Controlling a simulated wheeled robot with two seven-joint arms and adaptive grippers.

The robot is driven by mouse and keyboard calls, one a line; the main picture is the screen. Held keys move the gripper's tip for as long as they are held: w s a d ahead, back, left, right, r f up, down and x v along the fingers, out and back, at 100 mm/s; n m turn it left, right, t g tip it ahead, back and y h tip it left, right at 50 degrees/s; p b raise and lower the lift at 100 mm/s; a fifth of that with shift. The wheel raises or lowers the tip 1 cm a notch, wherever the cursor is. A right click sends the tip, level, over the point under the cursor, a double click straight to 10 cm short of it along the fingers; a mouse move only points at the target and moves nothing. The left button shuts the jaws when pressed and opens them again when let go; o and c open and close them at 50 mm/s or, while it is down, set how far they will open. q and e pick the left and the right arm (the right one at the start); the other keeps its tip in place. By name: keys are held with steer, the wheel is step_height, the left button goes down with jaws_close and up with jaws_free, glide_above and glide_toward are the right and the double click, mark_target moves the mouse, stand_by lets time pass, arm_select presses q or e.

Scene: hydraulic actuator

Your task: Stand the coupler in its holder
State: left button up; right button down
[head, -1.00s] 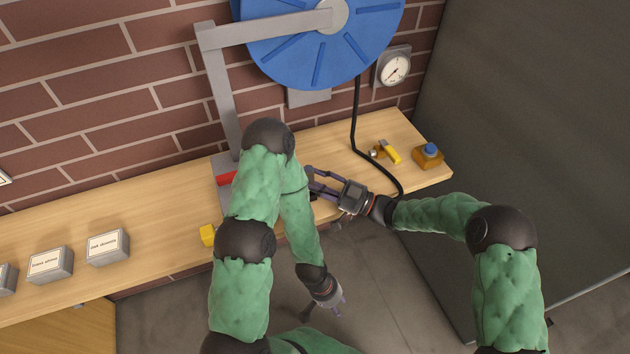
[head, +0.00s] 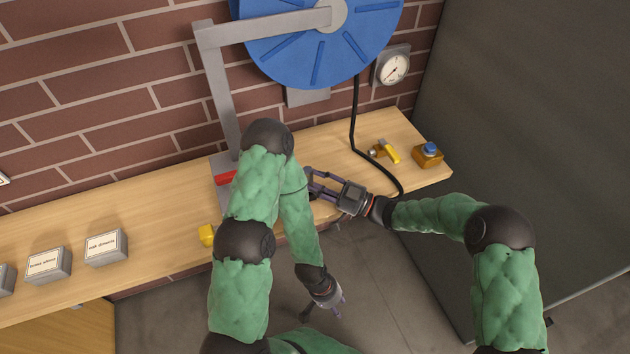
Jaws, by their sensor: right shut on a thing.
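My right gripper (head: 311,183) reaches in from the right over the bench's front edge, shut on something. What it holds is mostly hidden by my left arm and too small to make out, so I cannot tell whether it is the coupler. I cannot pick out the coupler's holder for certain. My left gripper (head: 325,309) hangs in front of the bench, over the floor, with its fingers apart and empty.
A blue hose reel (head: 320,45) hangs on a grey frame (head: 222,95); its black hose (head: 357,115) runs down to the bench (head: 150,200). A yellow-handled fitting (head: 389,151) and an amber box with blue cap (head: 428,154) lie right. Labelled grey blocks (head: 105,247) and a yellow block (head: 206,235) are left.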

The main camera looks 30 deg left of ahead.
steer(key=shift+f, duration=0.25)
steer(key=c, duration=0.7)
jaws_free()
steer(key=shift+f, duration=0.1)
steer(key=shift+s, duration=0.1)
step_height(320, 180, up, 10)
steer(key=shift+r, duration=0.25)
steer(key=shift+d, duration=0.1)
